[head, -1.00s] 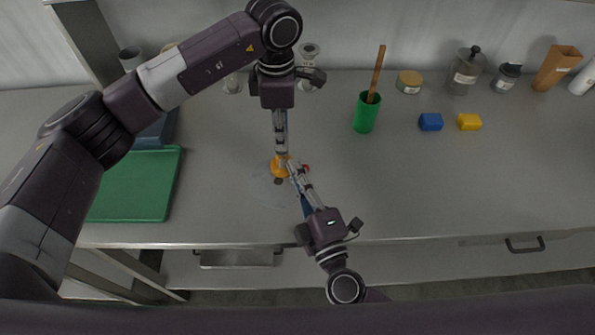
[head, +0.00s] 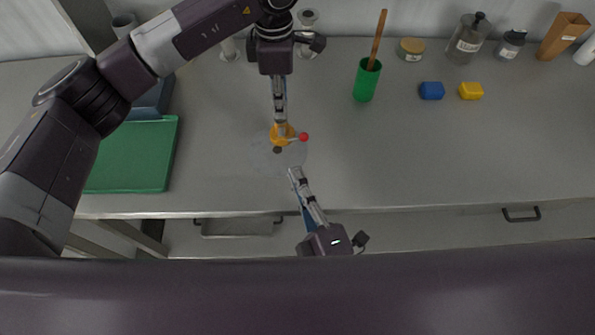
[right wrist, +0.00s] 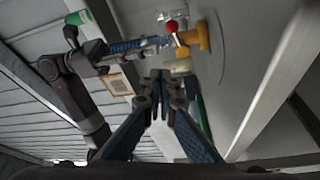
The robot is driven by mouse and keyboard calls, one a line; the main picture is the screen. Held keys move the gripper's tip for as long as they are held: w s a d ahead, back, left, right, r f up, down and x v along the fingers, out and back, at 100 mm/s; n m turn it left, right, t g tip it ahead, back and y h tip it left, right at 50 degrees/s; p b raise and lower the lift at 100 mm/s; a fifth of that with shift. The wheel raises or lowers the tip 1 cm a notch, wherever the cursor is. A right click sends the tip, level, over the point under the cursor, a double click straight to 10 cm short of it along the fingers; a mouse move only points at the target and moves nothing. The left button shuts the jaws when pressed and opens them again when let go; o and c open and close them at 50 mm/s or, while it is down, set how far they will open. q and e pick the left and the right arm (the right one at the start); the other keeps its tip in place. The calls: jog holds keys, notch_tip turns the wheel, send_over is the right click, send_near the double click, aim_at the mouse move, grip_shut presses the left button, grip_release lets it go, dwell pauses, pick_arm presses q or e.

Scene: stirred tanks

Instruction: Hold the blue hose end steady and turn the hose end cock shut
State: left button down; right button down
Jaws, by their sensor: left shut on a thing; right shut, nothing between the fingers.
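The orange hose end cock (head: 282,137) sits over the table, with its red-tipped lever (head: 303,137) pointing right. My left gripper (head: 281,121) comes down from above and is shut on the hose end at the orange fitting. The fingers hide much of it, and I cannot make out a blue hose apart from them. In the right wrist view the orange fitting (right wrist: 200,37) and red tip (right wrist: 172,27) show beyond my fingers. My right gripper (head: 294,172) is shut and empty, in front of the cock and apart from the lever.
A faint clear disc (head: 295,157) lies around the cock. A green board (head: 135,158) is at left. A green cup (head: 366,82) with a brown stick, a blue block (head: 431,91) and a yellow block (head: 471,91) stand to the right. The front right of the table is clear.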

aim_at(299, 139)
jog(key=c, duration=2.6)
grip_release()
jog(key=shift+c, duration=0.2)
jog(key=o, duration=0.5)
jog(key=shift+w+f+h, duration=0.1)
jog(key=shift+f+h, duration=0.05)
jog(key=shift+h, duration=0.15)
jog(key=shift+o, duration=0.8)
jog(key=shift+f+h, duration=0.15)
jog(key=shift+h, duration=0.35)
jog(key=f+n+h, duration=0.1)
jog(key=h, duration=0.1)
jog(key=f+n+h, duration=0.1)
jog(key=h, duration=0.1)
jog(key=shift+d, duration=0.35)
jog(key=w, duration=1.1)
jog(key=shift+w, duration=0.4)
grip_shut()
